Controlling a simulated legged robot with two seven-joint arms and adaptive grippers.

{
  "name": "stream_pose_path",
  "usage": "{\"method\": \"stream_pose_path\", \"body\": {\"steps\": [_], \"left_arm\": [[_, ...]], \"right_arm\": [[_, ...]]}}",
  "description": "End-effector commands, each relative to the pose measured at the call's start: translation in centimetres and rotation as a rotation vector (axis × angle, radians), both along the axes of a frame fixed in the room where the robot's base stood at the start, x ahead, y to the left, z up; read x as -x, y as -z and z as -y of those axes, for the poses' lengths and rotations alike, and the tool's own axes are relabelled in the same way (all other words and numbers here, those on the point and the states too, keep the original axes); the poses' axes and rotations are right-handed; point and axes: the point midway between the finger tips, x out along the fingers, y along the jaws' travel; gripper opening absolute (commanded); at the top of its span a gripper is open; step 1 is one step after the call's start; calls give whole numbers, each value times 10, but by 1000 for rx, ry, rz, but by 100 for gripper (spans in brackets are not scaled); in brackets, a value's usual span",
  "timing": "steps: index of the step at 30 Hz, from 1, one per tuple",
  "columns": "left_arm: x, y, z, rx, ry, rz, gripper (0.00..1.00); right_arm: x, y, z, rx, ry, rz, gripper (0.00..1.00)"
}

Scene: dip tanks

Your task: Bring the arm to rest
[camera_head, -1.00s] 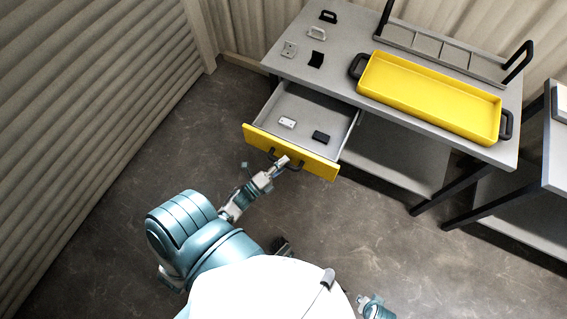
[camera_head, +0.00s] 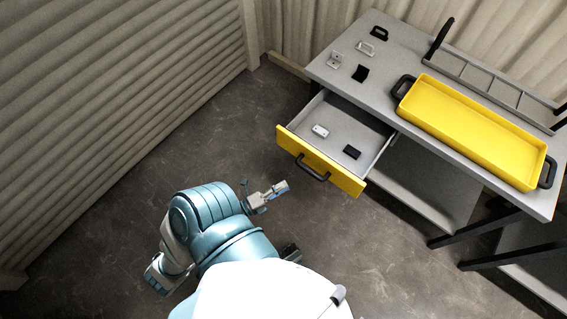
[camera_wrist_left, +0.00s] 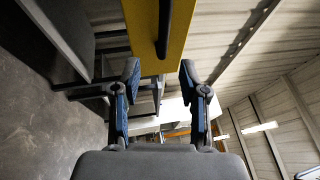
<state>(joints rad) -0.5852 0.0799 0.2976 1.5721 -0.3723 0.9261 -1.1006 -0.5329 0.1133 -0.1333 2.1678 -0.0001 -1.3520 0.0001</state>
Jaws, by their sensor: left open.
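My left gripper (camera_head: 281,187) is open and empty, held in front of the table and apart from the drawer. Its two fingers also show spread in the left wrist view (camera_wrist_left: 158,85), with the yellow drawer front (camera_wrist_left: 178,30) and its dark handle (camera_wrist_left: 163,30) beyond them. In the head view the drawer (camera_head: 329,168) stands open, with its black handle (camera_head: 312,170) free. A white piece (camera_head: 320,131) and a black piece (camera_head: 352,152) lie inside the drawer. My right gripper does not show in the head view.
A grey table (camera_head: 392,68) carries a yellow tray (camera_head: 470,130) with black handles, several small brackets on its left part, and a rack (camera_head: 480,75) at the back. A ribbed wall (camera_head: 110,100) stands on the left. The floor (camera_head: 150,180) around my arm is clear.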

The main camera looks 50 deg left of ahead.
Motion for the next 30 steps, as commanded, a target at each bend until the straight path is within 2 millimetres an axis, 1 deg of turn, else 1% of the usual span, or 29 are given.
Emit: {"method": "stream_pose_path", "body": {"steps": [11, 13, 14, 15, 17, 18, 20, 21, 22, 24, 26, 27, 29, 30], "left_arm": [[-1, 1, 0, 8, -3, -8, 43], [-6, 7, 0, 47, -18, -45, 43], [-9, 11, -1, 79, -29, -74, 43], [-14, 20, 0, 135, -49, -128, 43], [-22, 40, 1, 248, -95, -237, 43], [-27, 56, 4, 342, -133, -325, 43], [-29, 84, 11, 496, -204, -473, 43], [-27, 104, 17, 600, -259, -577, 43], [-24, 119, 24, 675, -304, -655, 43], [-10, 150, 41, 837, -421, -831, 43], [7, 173, 57, 955, -531, -973, 43], [21, 185, 68, 1020, -605, -1059, 43], [41, 198, 82, 1095, -715, -1170, 43], [54, 204, 91, 1131, -784, -1233, 43]], "right_arm": [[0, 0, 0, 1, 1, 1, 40], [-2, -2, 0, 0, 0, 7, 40], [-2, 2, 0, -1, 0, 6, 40], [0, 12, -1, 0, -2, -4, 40], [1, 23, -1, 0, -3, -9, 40], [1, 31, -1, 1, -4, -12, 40], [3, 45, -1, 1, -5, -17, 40], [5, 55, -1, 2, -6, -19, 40], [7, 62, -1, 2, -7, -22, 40], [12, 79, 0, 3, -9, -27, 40], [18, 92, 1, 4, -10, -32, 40], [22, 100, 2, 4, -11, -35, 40], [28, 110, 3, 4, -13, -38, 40], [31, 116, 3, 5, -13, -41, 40]]}}
